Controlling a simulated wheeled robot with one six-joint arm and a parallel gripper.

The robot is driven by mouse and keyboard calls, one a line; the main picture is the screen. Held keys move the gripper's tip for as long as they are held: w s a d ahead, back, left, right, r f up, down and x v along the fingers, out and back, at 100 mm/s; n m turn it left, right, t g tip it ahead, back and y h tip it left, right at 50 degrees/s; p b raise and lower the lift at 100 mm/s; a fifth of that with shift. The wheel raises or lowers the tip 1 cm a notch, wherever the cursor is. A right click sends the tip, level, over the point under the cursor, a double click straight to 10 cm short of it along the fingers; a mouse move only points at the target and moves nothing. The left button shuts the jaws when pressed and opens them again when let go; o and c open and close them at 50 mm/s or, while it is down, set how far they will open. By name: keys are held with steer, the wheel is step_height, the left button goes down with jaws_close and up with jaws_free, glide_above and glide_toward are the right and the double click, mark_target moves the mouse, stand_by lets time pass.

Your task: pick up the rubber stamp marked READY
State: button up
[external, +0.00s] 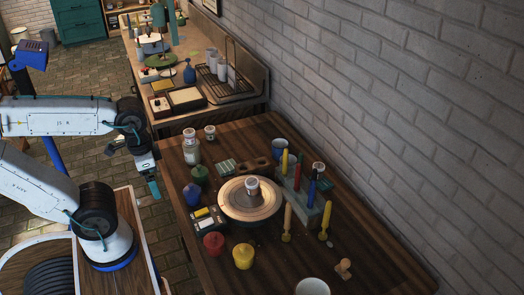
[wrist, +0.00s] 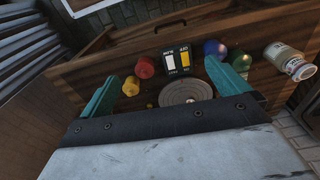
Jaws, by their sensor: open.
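A small wooden piece with a knob (external: 343,268), which may be a rubber stamp, lies at the near right of the dark wooden table (external: 375,255). I cannot read READY on it or on anything else. My gripper (external: 152,185) is open and empty, off the table's left edge and well apart from that piece. In the wrist view the teal fingers of my gripper (wrist: 162,76) are spread, with nothing between them. The wooden piece cannot be made out in the wrist view.
A brick wall (external: 420,130) bounds the right side.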

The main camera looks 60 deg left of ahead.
steer(key=shift+s+a+r+t, duration=0.15)
steer(key=shift+a+r+t, duration=0.15)
steer(key=shift+r, duration=0.15)
steer(key=c, duration=1.1)
steer(key=shift+o, duration=0.2)
